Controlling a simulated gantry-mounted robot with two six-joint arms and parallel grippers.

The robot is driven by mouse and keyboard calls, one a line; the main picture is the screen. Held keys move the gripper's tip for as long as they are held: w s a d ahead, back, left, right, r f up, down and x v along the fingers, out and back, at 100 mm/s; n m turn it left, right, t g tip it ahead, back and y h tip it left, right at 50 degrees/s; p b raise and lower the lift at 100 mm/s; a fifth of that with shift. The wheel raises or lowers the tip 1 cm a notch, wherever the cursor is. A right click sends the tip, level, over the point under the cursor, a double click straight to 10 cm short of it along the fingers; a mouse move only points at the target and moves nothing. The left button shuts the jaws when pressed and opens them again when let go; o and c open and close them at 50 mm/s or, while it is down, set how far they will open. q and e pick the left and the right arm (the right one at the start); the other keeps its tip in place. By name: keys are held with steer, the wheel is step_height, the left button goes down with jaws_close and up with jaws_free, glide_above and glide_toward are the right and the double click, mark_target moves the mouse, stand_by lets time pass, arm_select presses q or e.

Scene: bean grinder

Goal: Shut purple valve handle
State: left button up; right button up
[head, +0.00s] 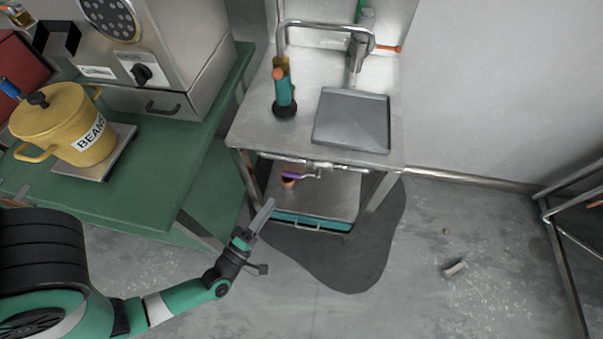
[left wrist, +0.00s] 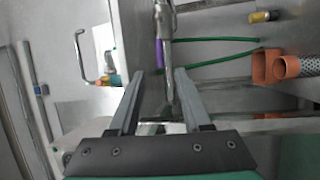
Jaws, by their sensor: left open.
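The purple valve handle (head: 294,176) is on a metal pipe under the front edge of the steel sink table. In the left wrist view the purple handle (left wrist: 159,53) shows ahead, between the lines of my fingers and beyond their tips, beside the metal pipe (left wrist: 170,70). My left gripper (head: 264,212) is open, in front of the table and below and left of the handle in the head view. Its two grey fingers also show in the left wrist view (left wrist: 158,75), with nothing held between them. My right gripper is in neither view.
The steel sink table (head: 255,135) carries a grey tray (head: 352,120) and a teal bottle-like item (head: 284,92). A green table at left holds a yellow BEANS pot (head: 62,122). A dark puddle-like patch (head: 345,268) covers the floor. A metal rack stands at far right.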

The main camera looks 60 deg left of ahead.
mark_target(293, 174)
arm_select(q)
steer(key=b+x, duration=0.2)
steer(key=x, duration=0.9)
steer(key=shift+w+a+r+b, duration=0.1)
steer(key=shift+w+a+b, duration=0.1)
steer(key=shift+w+b, duration=0.15)
jaws_close()
stand_by(0.9)
